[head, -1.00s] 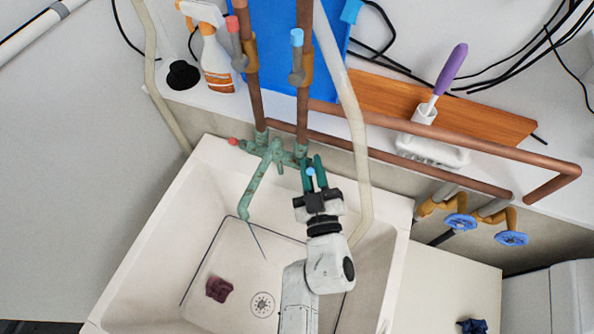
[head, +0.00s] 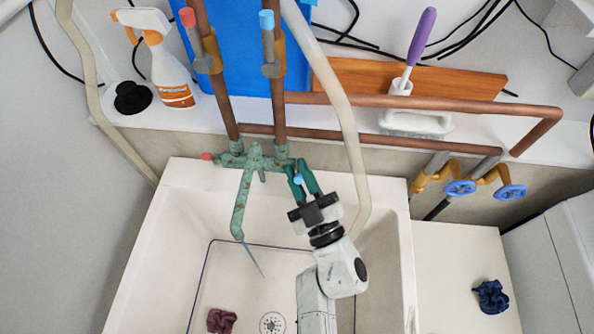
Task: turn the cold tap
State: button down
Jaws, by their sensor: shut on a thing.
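A weathered green mixer tap (head: 255,160) stands at the back edge of the white sink (head: 183,200). Its left end has a red tip (head: 207,156). The cold tap's blue tip (head: 298,180) shows between the two green fingers of my gripper (head: 301,178). The gripper is shut on the cold tap handle at the right end of the mixer. The fingers hide most of the handle, so its exact angle cannot be told. A thin bluish stream (head: 253,258) runs from the spout down toward the basin.
Copper pipes with red-topped (head: 188,17) and blue-topped (head: 267,20) valves rise behind. A pale hose (head: 345,130) hangs just right of my gripper. A spray bottle (head: 165,65) and brush (head: 415,55) stand on the ledge. Dark red cloth (head: 221,320) lies in the sink.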

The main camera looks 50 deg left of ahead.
jog(key=c, duration=1.1)
grip_release()
jog(key=shift+d+f, duration=0.1)
jog(key=shift+r, duration=0.45)
notch_tip(320, 180, up, 3)
jog(key=shift+d+f, duration=0.1)
jog(key=shift+f, duration=0.1)
jog(key=s+d+r, duration=0.2)
jog(key=s+r, duration=0.1)
jog(key=s, duration=0.1)
jog(key=s+d+r, duration=0.3)
jog(key=s, duration=0.1)
jog(key=s+d+r, duration=0.2)
jog(key=s+r, duration=0.1)
jog(key=shift+s+d+r, duration=0.15)
jog(key=shift+s+r, duration=0.1)
jog(key=shift+s, duration=0.15)
